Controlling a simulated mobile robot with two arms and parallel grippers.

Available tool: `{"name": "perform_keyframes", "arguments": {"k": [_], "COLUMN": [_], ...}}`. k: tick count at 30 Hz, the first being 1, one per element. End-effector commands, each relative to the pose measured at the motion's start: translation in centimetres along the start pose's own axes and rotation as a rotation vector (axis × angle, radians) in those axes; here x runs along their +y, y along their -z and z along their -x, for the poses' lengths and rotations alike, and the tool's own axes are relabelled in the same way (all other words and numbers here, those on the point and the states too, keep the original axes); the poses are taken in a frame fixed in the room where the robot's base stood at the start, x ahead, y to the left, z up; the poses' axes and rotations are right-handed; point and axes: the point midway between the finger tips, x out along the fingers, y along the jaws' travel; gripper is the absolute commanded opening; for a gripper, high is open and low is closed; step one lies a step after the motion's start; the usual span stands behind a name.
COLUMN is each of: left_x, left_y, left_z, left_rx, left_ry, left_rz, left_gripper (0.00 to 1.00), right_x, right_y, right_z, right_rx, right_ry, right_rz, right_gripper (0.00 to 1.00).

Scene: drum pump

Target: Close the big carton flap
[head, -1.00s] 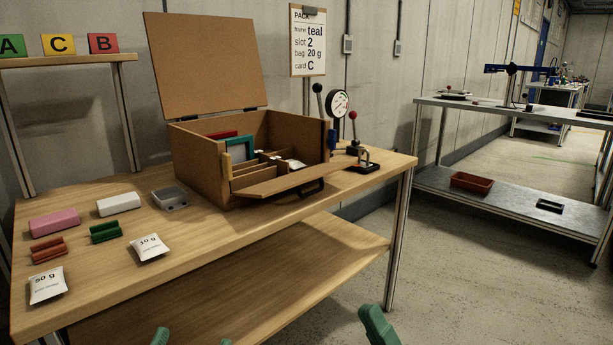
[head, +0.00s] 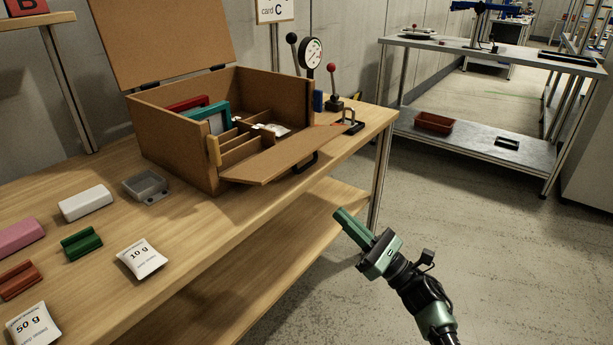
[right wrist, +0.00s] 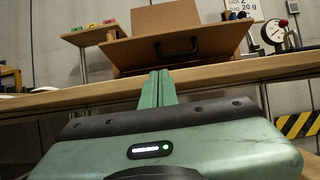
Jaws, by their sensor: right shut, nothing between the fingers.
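The brown carton (head: 170,150) stands open on the wooden bench. Its big flap (head: 165,38) stands up at the back, leaning slightly backward. The smaller front flap (head: 285,155) is folded down and outward, with a black handle (head: 306,164) on its outer side. Inside are a teal frame (head: 212,110), a red frame and a white bag among dividers. My right gripper (head: 342,214) is shut and empty, in front of the bench and below the front flap. In the right wrist view its fingers (right wrist: 158,82) point toward the carton front (right wrist: 185,46). My left gripper is out of view.
White (head: 86,203), pink and green blocks, a grey tray (head: 146,187) and bags lie on the left bench. The floor right of the bench is clear.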

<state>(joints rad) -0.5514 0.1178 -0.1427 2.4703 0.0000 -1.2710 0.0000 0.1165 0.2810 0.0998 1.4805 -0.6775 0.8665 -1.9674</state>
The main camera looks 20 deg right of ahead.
Motion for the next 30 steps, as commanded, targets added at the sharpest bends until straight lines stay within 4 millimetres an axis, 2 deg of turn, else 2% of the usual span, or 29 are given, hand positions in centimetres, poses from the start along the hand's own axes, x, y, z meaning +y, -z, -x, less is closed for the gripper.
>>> {"name": "perform_keyframes", "arguments": {"k": [5,16,22,30], "left_x": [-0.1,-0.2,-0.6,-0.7], "left_y": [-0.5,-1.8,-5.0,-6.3], "left_z": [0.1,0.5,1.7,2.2], "left_rx": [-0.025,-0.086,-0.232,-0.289], "left_ry": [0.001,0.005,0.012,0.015], "left_rz": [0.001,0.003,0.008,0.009], "left_gripper": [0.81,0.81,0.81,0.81], "right_x": [0.1,0.1,0.1,0.1], "right_y": [-0.2,-0.3,-2.3,-2.9], "right_z": [-2.5,-10.3,-11.9,-12.6], "right_rx": [-0.004,-0.005,-0.003,-0.002], "right_ry": [-0.003,-0.002,-0.002,-0.002], "right_rz": [0.001,-0.001,-0.001,-0.003], "right_gripper": [0.0,0.0,0.0,0.0]}}
